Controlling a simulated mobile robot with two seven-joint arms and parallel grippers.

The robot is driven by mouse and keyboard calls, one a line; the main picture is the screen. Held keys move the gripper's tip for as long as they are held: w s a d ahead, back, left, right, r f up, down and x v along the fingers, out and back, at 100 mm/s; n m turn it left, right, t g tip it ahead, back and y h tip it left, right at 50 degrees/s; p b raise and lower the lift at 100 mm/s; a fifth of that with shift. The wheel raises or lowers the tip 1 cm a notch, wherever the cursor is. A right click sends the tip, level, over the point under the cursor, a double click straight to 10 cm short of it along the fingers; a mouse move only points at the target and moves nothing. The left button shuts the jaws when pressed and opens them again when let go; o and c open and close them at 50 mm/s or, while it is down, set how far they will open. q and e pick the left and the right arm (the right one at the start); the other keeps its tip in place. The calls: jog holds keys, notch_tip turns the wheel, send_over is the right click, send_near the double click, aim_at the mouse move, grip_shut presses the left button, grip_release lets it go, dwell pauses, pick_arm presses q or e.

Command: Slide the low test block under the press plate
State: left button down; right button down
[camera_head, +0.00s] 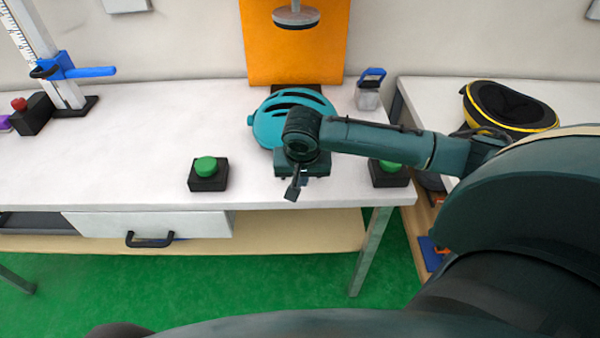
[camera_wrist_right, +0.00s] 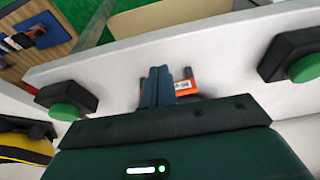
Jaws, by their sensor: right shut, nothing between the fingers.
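My right gripper (camera_head: 294,188) is shut and points down over the front part of the white table. Its closed fingers also show in the right wrist view (camera_wrist_right: 157,87). An orange piece with a white label (camera_wrist_right: 186,87) shows just beside the fingers there; it may be the low test block, and I cannot tell whether they touch. In the head view my gripper and arm largely hide that spot. A round grey plate (camera_head: 296,18), which looks like the press plate, hangs before an orange panel (camera_head: 295,55). My left gripper is not in view.
A teal helmet (camera_head: 272,122) sits behind my right gripper. Green-topped buttons stand left (camera_head: 206,173) and right (camera_head: 389,172) of it. A clear container with a blue handle (camera_head: 368,92) and a stand (camera_head: 60,75) are farther back. The table's left middle is clear.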

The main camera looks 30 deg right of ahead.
jog(key=x, duration=0.4)
jog(key=shift+w+d, duration=0.3)
jog(key=shift+w, duration=0.25)
jog(key=shift+w+d, duration=0.3)
jog(key=shift+w, duration=0.2)
jog(key=shift+w+d, duration=0.4)
jog(key=shift+w, duration=0.25)
jog(key=shift+w+d, duration=0.15)
jog(key=shift+w, duration=0.15)
jog(key=w+d, duration=0.1)
jog(key=w, duration=0.1)
jog(key=w+d, duration=0.2)
jog(key=w, duration=0.1)
jog(key=w+d, duration=0.1)
jog(key=w, duration=0.1)
jog(key=shift+w+d, duration=0.3)
jog(key=shift+d, duration=0.05)
jog(key=shift+w+d, duration=0.2)
jog(key=shift+w, duration=0.05)
jog(key=shift+w+d, duration=0.1)
jog(key=shift+w, duration=0.05)
